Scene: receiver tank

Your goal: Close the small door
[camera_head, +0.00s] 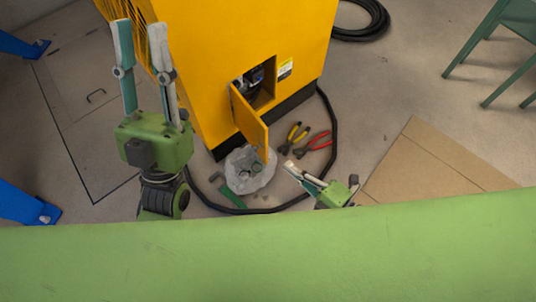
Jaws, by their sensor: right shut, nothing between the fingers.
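The small door (248,119) is a yellow panel on the yellow cabinet (210,60). It stands open, swung outward on its left edge, and the opening (265,85) beside it shows dark parts inside. My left gripper (140,28) is raised at the left with its two fingers apart, in front of the cabinet's left side and away from the door. My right gripper (290,167) is low, below and right of the door, with its fingers together and nothing between them. It appears apart from the door. Part of my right arm is hidden by the green edge in front.
A clear plastic bag (249,172) lies on the floor below the door. Yellow-handled pliers (293,136) and red-handled pliers (314,144) lie to its right. A black hose (333,130) curves around them.

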